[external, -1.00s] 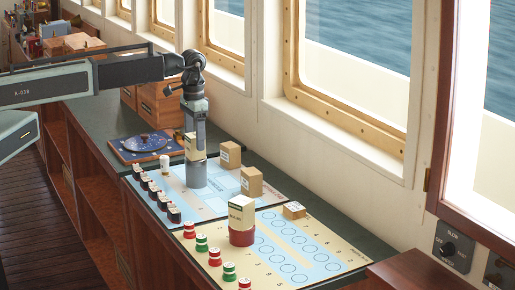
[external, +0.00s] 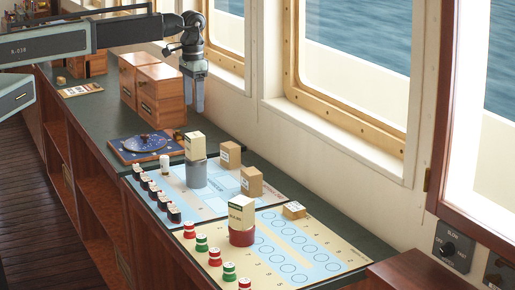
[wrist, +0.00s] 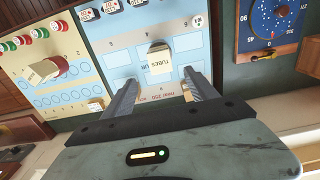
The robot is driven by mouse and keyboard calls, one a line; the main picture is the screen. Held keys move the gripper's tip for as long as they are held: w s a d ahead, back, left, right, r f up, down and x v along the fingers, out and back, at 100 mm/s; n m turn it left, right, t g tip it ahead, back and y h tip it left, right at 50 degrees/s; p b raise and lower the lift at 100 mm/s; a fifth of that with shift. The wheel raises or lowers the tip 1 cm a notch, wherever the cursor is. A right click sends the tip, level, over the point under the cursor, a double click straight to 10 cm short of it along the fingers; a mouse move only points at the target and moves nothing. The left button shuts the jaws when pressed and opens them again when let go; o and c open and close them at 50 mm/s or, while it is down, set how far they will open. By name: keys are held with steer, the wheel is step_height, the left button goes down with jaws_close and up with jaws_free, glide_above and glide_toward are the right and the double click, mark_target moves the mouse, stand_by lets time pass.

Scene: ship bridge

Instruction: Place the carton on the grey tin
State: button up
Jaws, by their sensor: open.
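The carton also shows from above in the wrist view (wrist: 160,58), lettered "TUBES", hiding most of the tin. A similar carton (external: 241,212) stands on a red tin (external: 242,237) nearer the camera; it shows at left in the wrist view (wrist: 43,73). My gripper (external: 196,108) is open and empty, raised above and apart from the carton. Its two fingers (wrist: 157,88) are spread with nothing between them in the wrist view.
Two brown cardboard boxes (external: 230,155) (external: 251,182) and a small flat box (external: 293,210) stand right of the tins. A white cylinder (external: 164,164) and rows of small pieces line the left side. A blue dial board (external: 146,146) and wooden cases (external: 160,92) are behind.

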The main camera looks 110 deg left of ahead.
steer(key=d+m, duration=0.9)
steer(key=d, duration=3.6)
steer(key=shift+s+d, duration=0.25)
steer(key=shift+s, duration=0.2)
